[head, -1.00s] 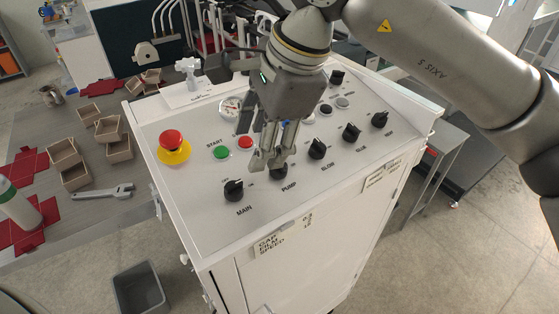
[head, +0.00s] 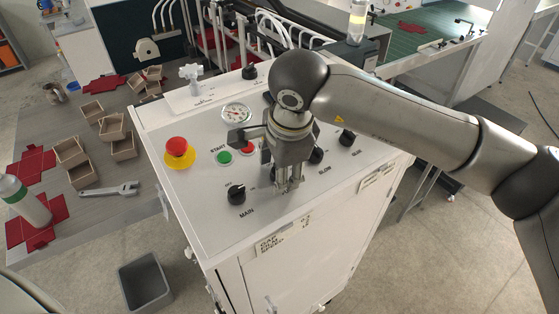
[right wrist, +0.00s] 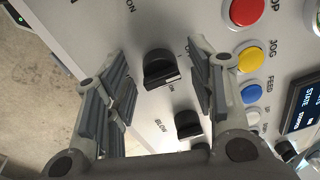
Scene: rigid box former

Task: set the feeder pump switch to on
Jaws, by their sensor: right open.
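The pump switch is a black rotary knob (right wrist: 160,68) on the white sloping panel (right wrist: 128,30). It has a pale line near its lower right edge; small lettering beside it is too blurred to read. My right gripper (right wrist: 162,82) is open, with one finger on each side of this knob in the right wrist view. I cannot tell whether either finger touches it. In the head view my right gripper (head: 289,186) points down at the panel's front row and hides the pump knob and its label. My left gripper is not in view.
The main knob (head: 236,194) is left of my gripper. The blow knob (head: 316,156) and glue knob (head: 347,138) are to its right. A red emergency button (head: 177,147), green start button (head: 224,157) and red stop button (right wrist: 247,12) are on the same panel.

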